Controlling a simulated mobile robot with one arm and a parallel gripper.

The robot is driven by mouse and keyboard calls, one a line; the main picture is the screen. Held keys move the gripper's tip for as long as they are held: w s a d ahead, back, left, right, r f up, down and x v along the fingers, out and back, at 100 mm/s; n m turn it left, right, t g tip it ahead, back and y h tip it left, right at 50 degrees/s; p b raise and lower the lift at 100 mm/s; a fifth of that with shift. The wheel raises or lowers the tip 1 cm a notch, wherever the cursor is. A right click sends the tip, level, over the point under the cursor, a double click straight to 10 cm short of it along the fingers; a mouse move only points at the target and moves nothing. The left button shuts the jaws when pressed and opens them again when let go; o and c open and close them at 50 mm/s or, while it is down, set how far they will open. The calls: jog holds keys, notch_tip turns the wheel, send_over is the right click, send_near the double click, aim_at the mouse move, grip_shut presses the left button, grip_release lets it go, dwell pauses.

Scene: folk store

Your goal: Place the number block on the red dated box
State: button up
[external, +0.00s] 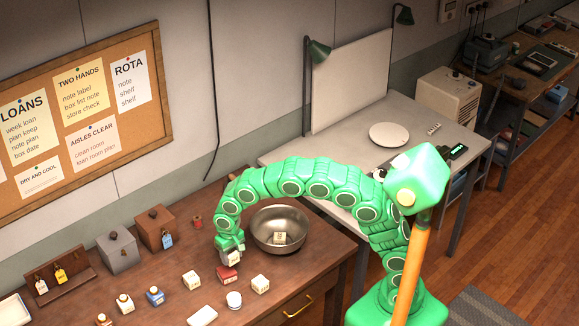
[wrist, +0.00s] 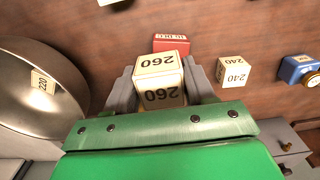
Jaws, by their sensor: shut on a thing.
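A cream number block marked 260 (wrist: 158,68) is between my gripper's fingers (wrist: 160,85) in the wrist view. My gripper is shut on it. In the external view my gripper (external: 232,257) points down over the brown table, with the block (external: 235,258) partly showing at its fingertips. The red dated box (external: 227,275) lies on the table just in front of my gripper. In the wrist view the red box (wrist: 171,44) shows beyond the held block, which partly hides it. The block looks apart from the red box.
A metal bowl (external: 262,222) holding a block marked 220 (wrist: 42,82) stands beside my gripper. A cream block marked 240 (wrist: 233,70) and a blue item (wrist: 297,68) are near the red box. Several other small items and two lidded boxes (external: 118,251) stand to the left.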

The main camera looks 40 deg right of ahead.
aim_at(227, 271)
jog(key=shift+w+a+f, duration=0.35)
jog(key=shift+w+f, duration=0.1)
jog(key=shift+f, duration=0.25)
jog(key=shift+w+a+f, duration=0.3)
jog(key=shift+w+f, duration=0.15)
jog(key=shift+f, duration=1.8)
jog(key=o, duration=1)
jog(key=shift+f, duration=0.1)
notch_tip(227, 271, up, 11)
jog(key=shift+w+r, duration=0.1)
jog(key=shift+r, duration=0.55)
